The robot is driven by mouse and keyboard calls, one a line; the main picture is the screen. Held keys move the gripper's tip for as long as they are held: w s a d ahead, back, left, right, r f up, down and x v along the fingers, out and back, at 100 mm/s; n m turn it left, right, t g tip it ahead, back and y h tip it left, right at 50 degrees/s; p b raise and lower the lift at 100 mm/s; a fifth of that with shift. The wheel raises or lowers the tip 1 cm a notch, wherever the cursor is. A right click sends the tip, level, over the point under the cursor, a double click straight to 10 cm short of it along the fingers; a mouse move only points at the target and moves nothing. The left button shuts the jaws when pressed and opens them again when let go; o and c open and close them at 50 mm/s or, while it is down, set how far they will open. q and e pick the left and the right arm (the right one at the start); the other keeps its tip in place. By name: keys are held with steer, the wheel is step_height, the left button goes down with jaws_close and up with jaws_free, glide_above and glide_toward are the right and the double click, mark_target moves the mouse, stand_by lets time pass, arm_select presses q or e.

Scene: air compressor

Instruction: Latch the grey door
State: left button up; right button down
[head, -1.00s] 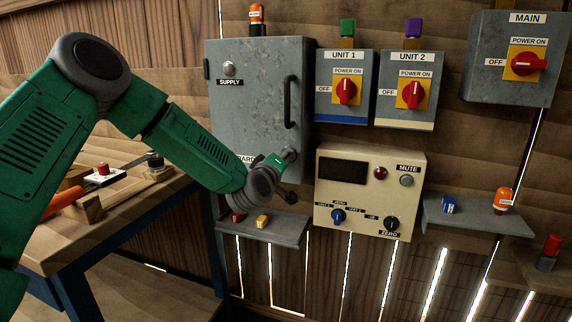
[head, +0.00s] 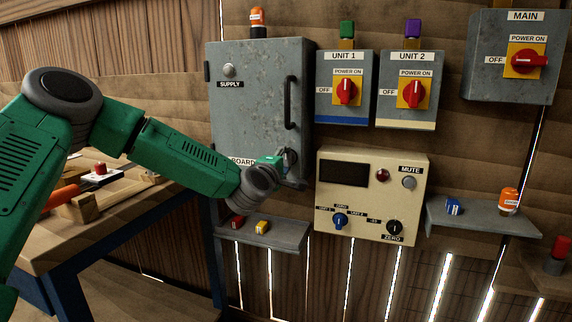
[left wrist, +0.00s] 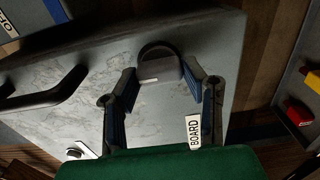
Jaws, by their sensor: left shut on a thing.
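The grey door (head: 250,115) of the cabinet, with SUPPLY and BOARD labels and a black handle (head: 289,102), looks flat against its box. My left gripper (head: 289,165) is at the door's lower right corner, next to the BOARD label. In the left wrist view, the dark rounded latch knob (left wrist: 160,67) sits on the grey door (left wrist: 150,118) between my two fingers (left wrist: 160,90). The gripper is shut on this knob; the exact finger contact is hard to see. In the head view the gripper largely hides the knob. My right gripper is not in view.
A beige panel (head: 404,215) with dials is close to the right of the gripper. A small shelf (head: 285,236) with red and yellow blocks is below. UNIT 1 (head: 331,108) and UNIT 2 (head: 386,108) switch boxes hang to the right. A workbench (head: 110,225) stands at the left.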

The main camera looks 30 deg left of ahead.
arm_select(q)
steer(key=shift+a+f, duration=0.15)
steer(key=shift+a, duration=0.05)
steer(key=o, duration=1.2)
steer(key=shift+s, duration=0.1)
steer(key=shift+c, duration=0.2)
steer(key=shift+a, duration=0.2)
steer(key=v, duration=1.2)
steer(key=shift+f, duration=0.1)
steer(key=shift+d+f, duration=0.1)
